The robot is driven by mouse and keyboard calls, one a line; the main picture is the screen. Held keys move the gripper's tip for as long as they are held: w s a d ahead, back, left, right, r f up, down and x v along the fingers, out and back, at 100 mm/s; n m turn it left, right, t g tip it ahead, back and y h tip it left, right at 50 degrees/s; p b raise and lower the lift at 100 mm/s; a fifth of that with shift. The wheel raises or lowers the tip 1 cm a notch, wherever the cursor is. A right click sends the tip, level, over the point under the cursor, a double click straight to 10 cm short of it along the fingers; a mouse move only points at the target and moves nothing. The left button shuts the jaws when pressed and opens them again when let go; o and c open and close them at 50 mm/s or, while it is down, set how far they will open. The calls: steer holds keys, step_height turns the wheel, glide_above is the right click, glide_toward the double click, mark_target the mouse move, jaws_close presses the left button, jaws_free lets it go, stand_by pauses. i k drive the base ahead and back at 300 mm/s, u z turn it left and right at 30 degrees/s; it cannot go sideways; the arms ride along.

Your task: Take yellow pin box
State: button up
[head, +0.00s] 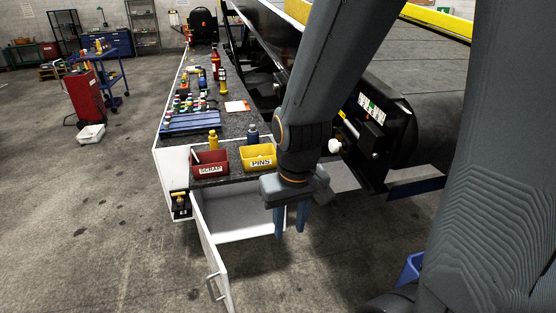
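The yellow pin box (257,151) is a small open bin with a white "PINS" label on its front. It sits on the near end of the dark workbench top, right of a red bin labelled "SCRAP" (210,170). My gripper (290,222) points downward, in front of and to the right of the yellow box, apart from it in the picture. Its two blue-grey fingers show a gap between them, with nothing seen in it. The contents of the yellow box are too small to make out.
An open white drawer or compartment (215,251) lies below the bins. Yellow (213,139) and blue (253,137) bottles stand behind them. A blue tray (190,122) and several small bottles are farther back. Dark belt loader machinery (385,125) stands right.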

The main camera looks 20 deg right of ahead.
mark_target(251, 162)
steer(key=z, duration=0.15)
steer(key=i, duration=1)
